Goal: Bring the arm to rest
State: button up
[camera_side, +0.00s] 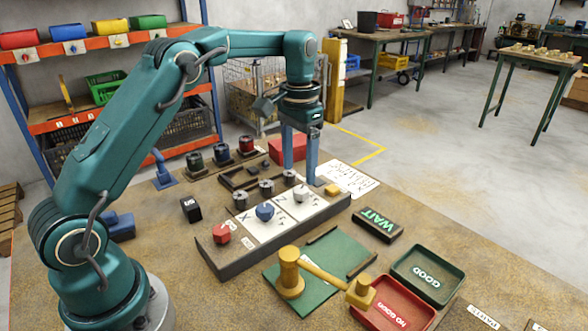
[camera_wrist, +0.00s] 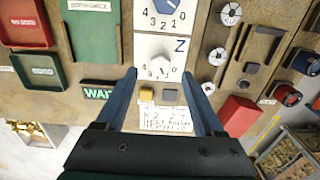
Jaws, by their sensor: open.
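My gripper (camera_side: 300,172) hangs pointing down above the far end of the dial panel (camera_side: 240,258). Its two blue-grey fingers are apart with nothing held between them. In the wrist view, the open fingers (camera_wrist: 160,78) straddle the line of the pale Z knob (camera_wrist: 160,66), which shows just past the tips. The exact height above the panel is hard to tell. The blue knob (camera_side: 265,211) and the red knob (camera_side: 222,233) sit nearer on the panel. A small yellow block (camera_side: 333,190) sits at the far end; it shows in the wrist view (camera_wrist: 147,94) beside a dark block (camera_wrist: 169,97).
A lit WAIT sign (camera_side: 378,224), a green GOOD tray (camera_side: 408,275) and a red NO GOOD tray (camera_side: 366,312) stand to the right. Several cylinders, a dark frame and a red block (camera_side: 283,149) stand behind.

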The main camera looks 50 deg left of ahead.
jog(key=s+d+r+t, duration=0.4)
jog(key=s+d+r, duration=0.1)
jog(key=s+r, duration=0.6)
jog(key=s+d+f+t, duration=0.1)
jog(key=s+d+f, duration=0.1)
jog(key=s+f, duration=0.4)
jog(key=s, duration=0.4)
jog(key=shift+t, duration=0.3)
